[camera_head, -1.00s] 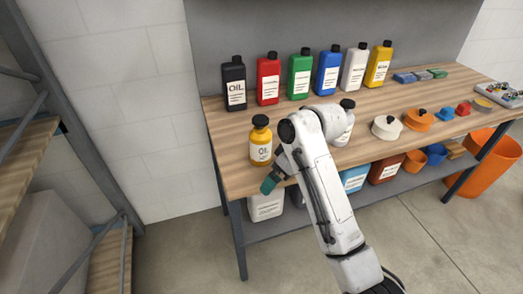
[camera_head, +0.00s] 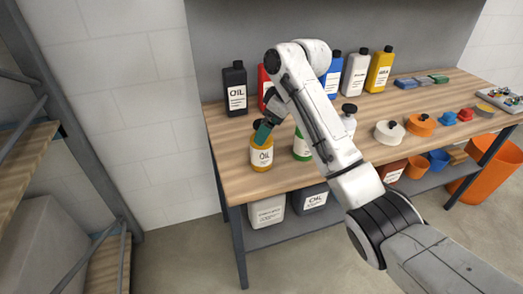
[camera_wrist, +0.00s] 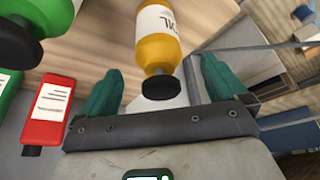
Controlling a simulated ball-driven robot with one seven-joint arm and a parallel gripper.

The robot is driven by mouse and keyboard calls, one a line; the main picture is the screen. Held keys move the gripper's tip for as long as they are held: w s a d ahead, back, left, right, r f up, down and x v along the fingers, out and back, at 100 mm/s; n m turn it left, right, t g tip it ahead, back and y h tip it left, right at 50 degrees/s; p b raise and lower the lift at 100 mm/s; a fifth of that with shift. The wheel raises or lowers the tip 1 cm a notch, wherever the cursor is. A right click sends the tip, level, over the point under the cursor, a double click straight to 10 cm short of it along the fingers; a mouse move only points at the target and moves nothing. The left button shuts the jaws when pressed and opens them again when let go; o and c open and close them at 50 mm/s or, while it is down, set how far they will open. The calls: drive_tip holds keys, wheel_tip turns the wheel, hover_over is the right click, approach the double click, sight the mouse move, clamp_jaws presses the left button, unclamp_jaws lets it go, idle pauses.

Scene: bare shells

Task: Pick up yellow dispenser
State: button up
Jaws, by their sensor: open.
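The yellow dispenser (camera_head: 261,155) is a round yellow bottle with a black cap and a white label. It stands upright near the left front of the wooden bench top. In the wrist view the yellow dispenser (camera_wrist: 157,45) lies ahead, its black cap pointing toward me between my fingers. My gripper (camera_head: 264,131) is at the bottle's top in the head view, with a green finger in front of the cap. In the wrist view my gripper (camera_wrist: 158,85) is open, with one green finger on each side of the cap. I cannot tell whether either finger touches it.
A green bottle (camera_head: 301,147) stands just right of the yellow one. Black (camera_head: 235,90), red, blue, white and yellow (camera_head: 379,70) canisters line the back. The wooden bench (camera_head: 222,150) has more containers on its right side and lower shelf. A metal rack stands at the left.

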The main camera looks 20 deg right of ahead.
sight(261, 150)
drive_tip(key=shift+p+x, duration=0.5)
drive_tip(key=shift+x, duration=2.25)
drive_tip(key=shift+c, duration=0.3)
drive_tip(key=shift+w+r, duration=0.1)
drive_tip(key=shift+r, duration=0.05)
clamp_jaws()
